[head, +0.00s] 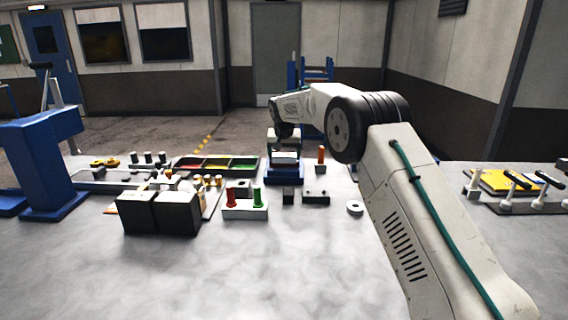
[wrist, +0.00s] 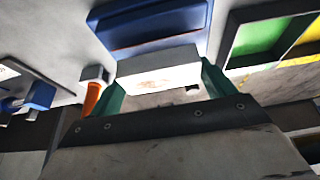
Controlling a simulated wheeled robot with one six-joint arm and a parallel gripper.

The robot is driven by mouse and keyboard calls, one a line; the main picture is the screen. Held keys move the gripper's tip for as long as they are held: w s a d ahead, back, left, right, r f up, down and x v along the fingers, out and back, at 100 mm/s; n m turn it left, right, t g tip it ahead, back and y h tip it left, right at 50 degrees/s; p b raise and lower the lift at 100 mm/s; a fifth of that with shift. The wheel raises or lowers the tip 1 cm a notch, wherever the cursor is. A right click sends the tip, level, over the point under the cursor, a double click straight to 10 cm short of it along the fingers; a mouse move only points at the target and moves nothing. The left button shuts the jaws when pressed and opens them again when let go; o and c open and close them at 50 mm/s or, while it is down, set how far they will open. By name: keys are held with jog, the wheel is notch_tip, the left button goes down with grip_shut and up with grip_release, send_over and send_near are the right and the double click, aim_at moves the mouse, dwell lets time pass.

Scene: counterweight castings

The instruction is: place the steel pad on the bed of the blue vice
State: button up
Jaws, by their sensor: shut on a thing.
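My gripper (wrist: 162,95) is shut on the steel pad (wrist: 158,72), a pale flat block gripped between green fingers in the wrist view. The blue vice (wrist: 150,28) shows just beyond the pad there, partly covered by it. In the head view the blue vice (head: 283,176) stands on the bench below my gripper (head: 286,150), and the pad (head: 286,157) appears as a light strip directly above it. I cannot tell whether the pad touches the vice. The pad hides part of the vice's bed.
An orange pin on a pale base (head: 320,156) stands close right of the vice. A tray with coloured compartments (head: 215,172) lies left. Dark blocks (head: 160,213), a block with red and green pegs (head: 245,208) and a ring (head: 355,208) are nearer. The front bench is clear.

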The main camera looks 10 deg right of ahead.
aim_at(284, 162)
jog(key=shift+w, duration=0.25)
jog(key=shift+f, duration=1.65)
jog(key=shift+f, duration=0.1)
jog(key=o, duration=1.4)
jog(key=shift+f, duration=0.15)
jog(key=shift+o, duration=0.2)
jog(key=shift+s+r, duration=0.1)
jog(key=shift+r, duration=0.4)
jog(key=d+v, duration=0.1)
jog(key=v, duration=1)
jog(key=shift+s+a+r, duration=0.2)
jog(key=shift+a, duration=0.3)
